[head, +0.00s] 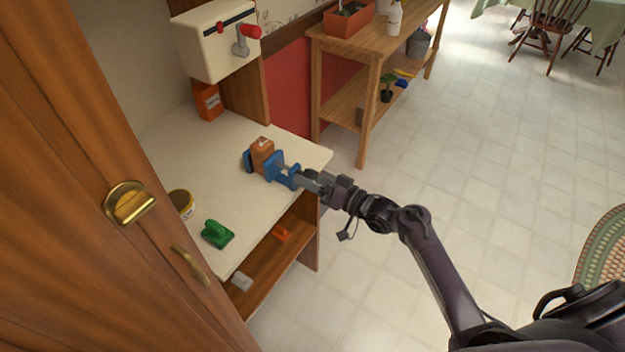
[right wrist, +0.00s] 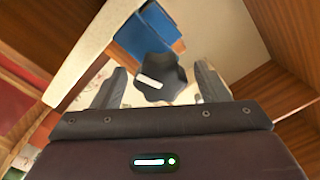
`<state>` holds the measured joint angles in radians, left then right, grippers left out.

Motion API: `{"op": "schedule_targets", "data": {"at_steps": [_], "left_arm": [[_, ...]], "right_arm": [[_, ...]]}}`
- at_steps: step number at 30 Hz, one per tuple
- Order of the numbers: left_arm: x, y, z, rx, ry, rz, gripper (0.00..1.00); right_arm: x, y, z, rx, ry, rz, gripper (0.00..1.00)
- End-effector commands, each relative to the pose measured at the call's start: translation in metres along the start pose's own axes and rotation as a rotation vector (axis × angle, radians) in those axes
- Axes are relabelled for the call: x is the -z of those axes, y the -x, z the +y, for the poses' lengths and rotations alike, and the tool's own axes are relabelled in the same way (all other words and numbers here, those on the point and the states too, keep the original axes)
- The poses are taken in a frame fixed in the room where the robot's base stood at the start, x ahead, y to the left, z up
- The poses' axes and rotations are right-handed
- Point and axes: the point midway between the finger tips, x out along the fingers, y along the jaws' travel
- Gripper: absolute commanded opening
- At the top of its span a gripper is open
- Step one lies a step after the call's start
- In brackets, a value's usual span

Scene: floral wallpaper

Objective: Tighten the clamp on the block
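The orange-brown block (head: 262,152) stands on the pale worktop (head: 215,165) with the blue clamp (head: 273,166) around it. The clamp's screw end points toward my right gripper (head: 308,181). In the right wrist view the blue clamp (right wrist: 152,32) is straight ahead, with a dark lobed knob (right wrist: 160,80) bearing a white mark in front of it. My right gripper's two fingers (right wrist: 162,92) are apart, one on each side of the knob; I cannot tell whether they touch it. My left gripper is not in view.
A green object (head: 217,233) and a yellow-rimmed tin (head: 182,203) stand on the worktop. An orange box (head: 207,101) is at the back, below a cream wall unit (head: 215,42). A wooden cabinet door fills the left. The tiled floor at right is open.

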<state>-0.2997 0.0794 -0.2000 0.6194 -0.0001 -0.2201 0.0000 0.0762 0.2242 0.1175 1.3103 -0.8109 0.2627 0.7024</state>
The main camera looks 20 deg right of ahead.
Motion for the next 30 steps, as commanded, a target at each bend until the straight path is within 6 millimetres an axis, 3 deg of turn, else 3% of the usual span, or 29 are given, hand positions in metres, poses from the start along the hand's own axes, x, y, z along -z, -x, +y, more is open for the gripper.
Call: {"op": "schedule_targets", "data": {"at_steps": [8,21,30], "left_arm": [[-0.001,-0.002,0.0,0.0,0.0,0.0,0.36],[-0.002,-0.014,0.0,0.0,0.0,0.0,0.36],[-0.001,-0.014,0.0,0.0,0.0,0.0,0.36]], "right_arm": [[-0.002,0.007,0.001,-0.002,0.0,-0.002,0.68],[-0.002,0.073,0.001,-0.002,0.001,-0.002,0.68],[0.0,0.078,0.0,0.0,-0.001,0.0,0.68]]}}
